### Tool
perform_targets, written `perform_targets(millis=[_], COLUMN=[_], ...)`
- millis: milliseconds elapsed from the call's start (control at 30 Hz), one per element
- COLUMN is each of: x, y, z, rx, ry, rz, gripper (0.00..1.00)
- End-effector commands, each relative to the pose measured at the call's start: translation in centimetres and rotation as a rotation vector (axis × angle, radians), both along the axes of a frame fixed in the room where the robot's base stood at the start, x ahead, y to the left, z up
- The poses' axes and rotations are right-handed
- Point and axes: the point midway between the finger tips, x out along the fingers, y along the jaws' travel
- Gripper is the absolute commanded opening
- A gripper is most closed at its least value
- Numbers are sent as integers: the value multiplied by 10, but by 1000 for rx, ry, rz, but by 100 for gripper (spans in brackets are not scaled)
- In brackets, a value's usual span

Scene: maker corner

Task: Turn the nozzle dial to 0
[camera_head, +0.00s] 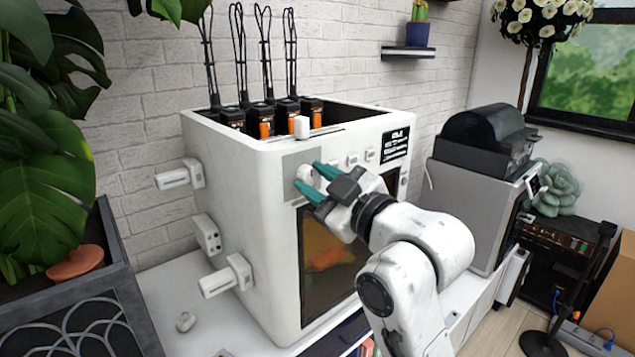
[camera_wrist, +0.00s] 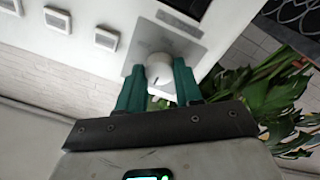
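The nozzle dial (camera_head: 305,174) is a round white knob on a grey plate at the upper left of the white machine's front. My gripper (camera_head: 308,174) reaches it from the right, its two teal fingers parted, one on either side of the knob. In the wrist view the dial (camera_wrist: 159,68) shows between the fingertips of my gripper (camera_wrist: 159,72), with a short dark mark on its face. The fingertips are very close to the knob's sides; I cannot tell whether they press on it. Any numbers around the dial are not readable.
The white machine (camera_head: 225,152) has a dark window (camera_head: 325,265) below the dial and several square buttons (camera_head: 352,158) right of it. A dark label panel (camera_head: 396,145) is farther right. A leafy plant (camera_head: 45,165) is at left.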

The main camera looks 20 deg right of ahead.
Motion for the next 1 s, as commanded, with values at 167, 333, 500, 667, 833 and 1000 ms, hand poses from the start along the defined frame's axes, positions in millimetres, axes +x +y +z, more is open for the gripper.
perform_targets(millis=[167, 333, 500, 667, 833, 1000], x=[0, 0, -1, -13, -44, -79], y=[0, 0, 0, -5, -14, -24], z=[0, 0, 0, -2, -5, -8], rx=[0, 0, 1, 1, 2, 1], ry=[0, 0, 0, -1, 0, -1], rz=[0, 0, 0, -2, -2, -2], gripper=[52, 60, 60, 60, 60, 60])
